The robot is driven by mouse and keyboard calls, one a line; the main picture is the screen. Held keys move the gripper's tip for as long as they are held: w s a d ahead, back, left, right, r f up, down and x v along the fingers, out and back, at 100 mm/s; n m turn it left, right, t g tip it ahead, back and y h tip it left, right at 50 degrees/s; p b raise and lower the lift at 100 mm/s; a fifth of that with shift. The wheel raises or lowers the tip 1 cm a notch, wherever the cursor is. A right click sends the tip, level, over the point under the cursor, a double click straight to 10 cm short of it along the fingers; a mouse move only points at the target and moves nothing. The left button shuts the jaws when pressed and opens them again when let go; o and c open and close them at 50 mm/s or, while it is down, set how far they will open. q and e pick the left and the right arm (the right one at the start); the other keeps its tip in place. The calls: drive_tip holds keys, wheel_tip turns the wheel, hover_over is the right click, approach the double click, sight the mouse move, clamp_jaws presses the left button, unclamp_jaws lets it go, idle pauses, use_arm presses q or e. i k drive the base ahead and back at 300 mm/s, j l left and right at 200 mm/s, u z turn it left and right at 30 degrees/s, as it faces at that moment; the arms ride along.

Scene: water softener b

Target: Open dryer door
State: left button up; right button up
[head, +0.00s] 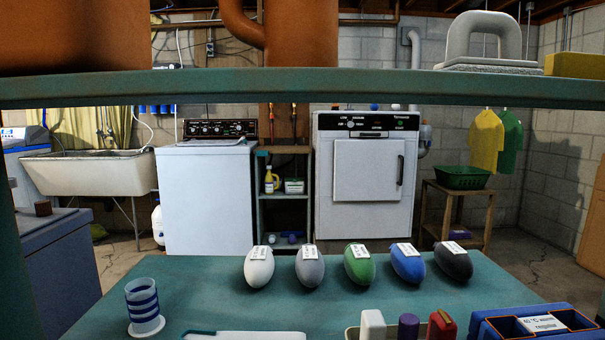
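The dryer (340,220) is a white front-loading machine against the back wall, right of centre. Its square door (366,171) looks shut and flush with the front. A dark vertical handle (400,170) is on the door's right side. A dark control panel with a knob runs along the dryer's top front. Neither of my grippers shows in the head view.
A teal table (205,290) with several coloured egg-shaped items stands in front, below a teal shelf (300,86). A white washer (205,200) and small shelf unit (284,215) stand left of the dryer; a wooden stand (457,197) with a green basket (462,178) is right.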

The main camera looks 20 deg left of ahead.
sight(365, 170)
drive_tip(key=u, duration=0.15)
drive_tip(key=l+z, duration=0.15)
drive_tip(key=z, duration=0.75)
drive_tip(key=i+l+z, duration=0.25)
drive_tip(key=l, duration=0.35)
drive_tip(key=i+l+z, duration=0.25)
drive_tip(key=l, duration=0.3)
drive_tip(key=i+l+z, duration=0.25)
drive_tip(key=i+l, duration=0.4)
drive_tip(key=i, duration=0.25)
drive_tip(key=i+l, duration=0.2)
drive_tip(key=i, duration=0.2)
drive_tip(key=i+j+u, duration=0.1)
drive_tip(key=i+u, duration=0.6)
drive_tip(key=u, duration=0.2)
drive_tip(key=i+l+u, duration=0.1)
drive_tip(key=i+u, duration=0.35)
drive_tip(key=i+j+u, duration=0.2)
drive_tip(key=i+u, duration=0.25)
drive_tip(key=i, duration=0.45)
drive_tip(key=i+u, duration=0.4)
drive_tip(key=i, duration=0.45)
drive_tip(key=i+j+u, duration=0.15)
drive_tip(key=i+u, duration=0.15)
drive_tip(key=i, duration=1.1)
